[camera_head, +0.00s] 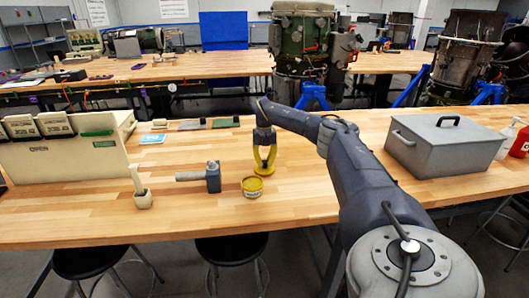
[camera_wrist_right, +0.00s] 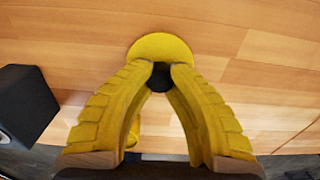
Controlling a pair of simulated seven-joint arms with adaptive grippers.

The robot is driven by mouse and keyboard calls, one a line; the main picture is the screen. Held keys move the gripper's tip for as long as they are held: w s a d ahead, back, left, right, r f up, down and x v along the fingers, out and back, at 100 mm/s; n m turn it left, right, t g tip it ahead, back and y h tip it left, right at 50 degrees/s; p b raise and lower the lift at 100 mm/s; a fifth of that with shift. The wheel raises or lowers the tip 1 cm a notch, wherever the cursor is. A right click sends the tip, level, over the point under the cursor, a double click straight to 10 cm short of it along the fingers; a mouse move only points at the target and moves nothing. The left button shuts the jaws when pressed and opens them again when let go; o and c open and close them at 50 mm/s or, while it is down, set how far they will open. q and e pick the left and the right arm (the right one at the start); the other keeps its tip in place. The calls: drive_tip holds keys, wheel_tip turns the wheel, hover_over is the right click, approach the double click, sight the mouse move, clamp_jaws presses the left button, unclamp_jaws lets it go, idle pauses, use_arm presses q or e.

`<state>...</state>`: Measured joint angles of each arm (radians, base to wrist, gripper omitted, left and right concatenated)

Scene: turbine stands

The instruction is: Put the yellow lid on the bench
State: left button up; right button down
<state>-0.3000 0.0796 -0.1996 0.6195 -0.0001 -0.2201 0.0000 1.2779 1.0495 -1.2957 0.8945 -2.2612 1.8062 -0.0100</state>
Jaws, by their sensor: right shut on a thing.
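The yellow lid (camera_wrist_right: 160,46) is a round disc with a black knob (camera_wrist_right: 160,78) in the right wrist view. My right gripper (camera_wrist_right: 160,70) has its yellow fingers closed on this knob. In the head view the right gripper (camera_head: 264,170) points down over the middle of the bench (camera_head: 300,203), with the lid (camera_head: 262,172) low beneath it, partly hidden by the fingers. I cannot tell whether the lid touches the wood. A yellow tin (camera_head: 252,188) stands just in front of it. My left gripper is not in view.
A grey-blue tool (camera_head: 206,178) lies left of the tin, with a pale holder (camera_head: 142,199) farther left. A cream case (camera_head: 65,150) stands at the left and a grey toolbox (camera_head: 445,150) at the right. The front middle of the bench is clear.

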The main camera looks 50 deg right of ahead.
sight(265, 161)
drive_tip(key=shift+f, duration=0.25)
idle(0.5)
drive_tip(key=c, duration=1.1)
unclamp_jaws()
drive_tip(key=shift+c, duration=0.2)
drive_tip(key=shift+r, duration=3.45)
